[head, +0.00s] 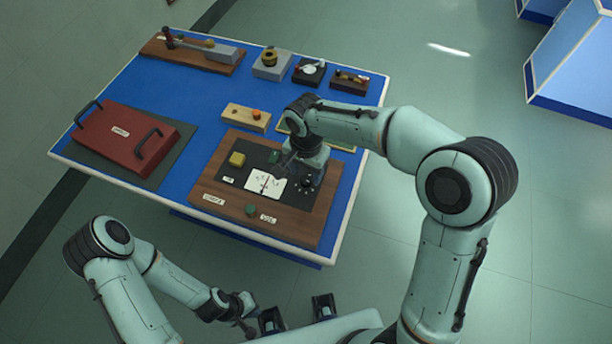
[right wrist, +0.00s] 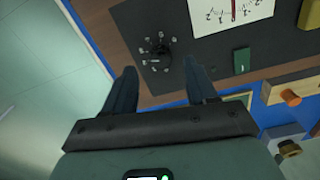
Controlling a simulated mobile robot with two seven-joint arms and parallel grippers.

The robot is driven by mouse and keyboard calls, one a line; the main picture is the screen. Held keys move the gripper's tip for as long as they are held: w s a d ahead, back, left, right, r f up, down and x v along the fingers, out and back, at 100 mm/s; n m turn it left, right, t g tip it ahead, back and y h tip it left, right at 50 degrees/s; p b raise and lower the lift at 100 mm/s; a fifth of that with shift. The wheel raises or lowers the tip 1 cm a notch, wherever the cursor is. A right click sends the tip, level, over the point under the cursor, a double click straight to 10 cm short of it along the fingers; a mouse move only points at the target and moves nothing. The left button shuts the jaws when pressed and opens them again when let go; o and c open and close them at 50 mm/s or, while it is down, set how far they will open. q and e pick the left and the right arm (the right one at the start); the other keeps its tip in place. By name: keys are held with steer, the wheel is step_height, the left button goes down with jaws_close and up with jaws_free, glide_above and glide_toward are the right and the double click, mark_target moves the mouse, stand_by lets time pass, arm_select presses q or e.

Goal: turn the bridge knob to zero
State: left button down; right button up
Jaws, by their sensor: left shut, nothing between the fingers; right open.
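The bridge knob (head: 307,186) is a small dark knob ringed by pale marks on the black panel of a wooden board (head: 230,212). The knob also shows in the right wrist view (right wrist: 156,50), beyond the fingertips. A white meter (head: 265,184) with a red needle is beside it; part of its scale shows in the right wrist view (right wrist: 236,10). My right gripper (right wrist: 160,68) is open above the panel, its fingers apart and pointing toward the knob, with nothing between them. My left gripper (head: 247,318) is shut and empty, away from the table's near side.
The panel has a yellow block (head: 237,159) and a green block (right wrist: 242,60). A green button (head: 251,209) is at the board's front. A red handled box (head: 125,134) lies left. A wooden block with an orange knob (head: 245,117) and several instruments stand behind. Blue table surface (head: 190,95) is bare between them.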

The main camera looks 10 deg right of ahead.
mark_target(306, 180)
steer(key=shift+f, duration=1.75)
steer(key=c, duration=1.1)
steer(key=shift+o, duration=0.2)
